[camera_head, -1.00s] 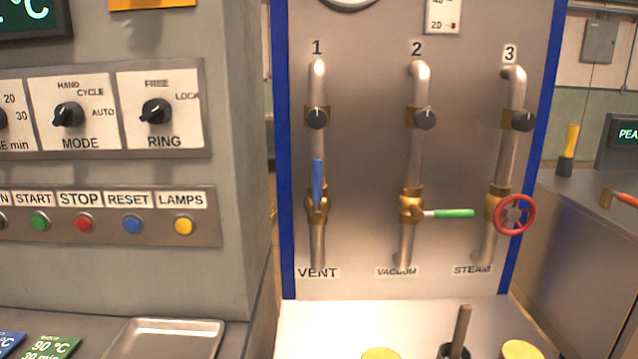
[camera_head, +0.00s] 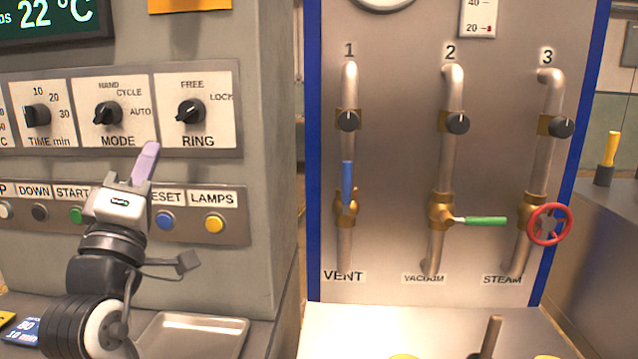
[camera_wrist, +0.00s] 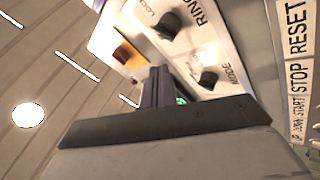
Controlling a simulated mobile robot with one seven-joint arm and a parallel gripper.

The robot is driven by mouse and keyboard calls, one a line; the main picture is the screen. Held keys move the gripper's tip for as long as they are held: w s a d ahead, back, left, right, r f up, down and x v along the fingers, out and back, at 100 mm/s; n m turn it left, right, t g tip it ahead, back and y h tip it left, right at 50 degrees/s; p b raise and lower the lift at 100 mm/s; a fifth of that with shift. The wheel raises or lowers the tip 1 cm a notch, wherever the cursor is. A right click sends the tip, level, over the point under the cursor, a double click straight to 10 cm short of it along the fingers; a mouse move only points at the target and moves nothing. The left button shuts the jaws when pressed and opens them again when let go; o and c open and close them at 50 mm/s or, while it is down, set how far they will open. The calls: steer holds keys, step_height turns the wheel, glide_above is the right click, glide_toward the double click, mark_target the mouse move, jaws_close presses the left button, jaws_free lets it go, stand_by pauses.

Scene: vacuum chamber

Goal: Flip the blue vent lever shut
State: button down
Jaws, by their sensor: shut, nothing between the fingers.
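The blue vent lever (camera_head: 347,183) points straight up, in line with pipe 1, on its brass valve above the VENT label in the head view. My gripper (camera_head: 148,160) is at the left of the head view, in front of the grey control cabinet, with its fingers pointing up. It is shut and empty, well to the left of the lever and apart from it. The fingers also show in the wrist view (camera_wrist: 157,85), with the cabinet's knobs behind them. The lever does not show in the wrist view.
The grey cabinet carries the MODE knob (camera_head: 107,114), the RING knob (camera_head: 190,111) and a row of push buttons. The green vacuum lever (camera_head: 480,221) points right. A red steam handwheel (camera_head: 549,223) is beyond it. A metal tray (camera_head: 192,337) lies below.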

mark_target(347, 183)
steer(key=w+d+f+m+g+h, duration=0.1)
steer(key=w+d+f+g+h, duration=0.2)
steer(key=d+g+h, duration=0.2)
steer(key=w+d+f+m+g+h, duration=0.1)
steer(key=w+d+f+g+h, duration=0.2)
steer(key=d, duration=0.5)
steer(key=f+g+h, duration=0.1)
steer(key=g+h, duration=0.1)
steer(key=h, duration=0.1)
steer(key=shift+d+f, duration=0.15)
steer(key=shift+d, duration=0.05)
steer(key=shift+w, duration=0.1)
steer(key=w+d+p, duration=0.3)
steer(key=w+d, duration=0.6)
steer(key=shift+d+p, duration=0.25)
steer(key=shift+p, duration=0.1)
steer(key=shift+g, duration=0.3)
